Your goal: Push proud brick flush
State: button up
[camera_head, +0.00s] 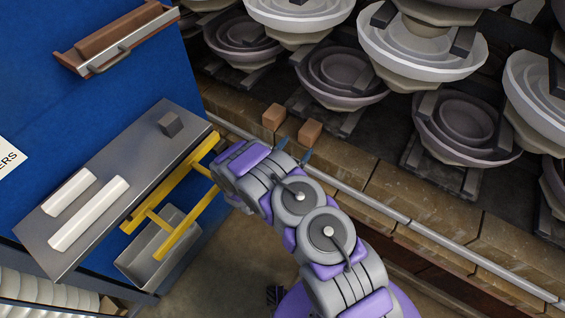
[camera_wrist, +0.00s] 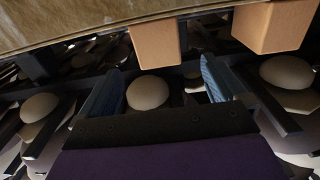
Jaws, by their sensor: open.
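I cannot tell which is the proud one. The wrist view looks tilted over and shows one brick (camera_wrist: 152,38) at top centre and another brick (camera_wrist: 272,27) at upper right, both jutting from a pale stone face. My gripper (camera_head: 294,149) is open and empty, just on the near side of the bricks. Its blue fingers (camera_wrist: 158,82) are spread apart in the wrist view, and neither clearly touches a brick.
A metal rail (camera_head: 370,203) runs along the wall's near edge. Insulator stacks (camera_head: 345,75) fill the space behind. At left, a blue panel carries a grey shelf (camera_head: 120,170) with white rods and a dark block. A yellow frame (camera_head: 172,195) and metal bin stand close to my arm.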

jog(key=p+v, duration=0.1)
jog(key=v, duration=0.8)
jog(key=shift+a+p, duration=0.15)
jog(key=shift+p, duration=0.25)
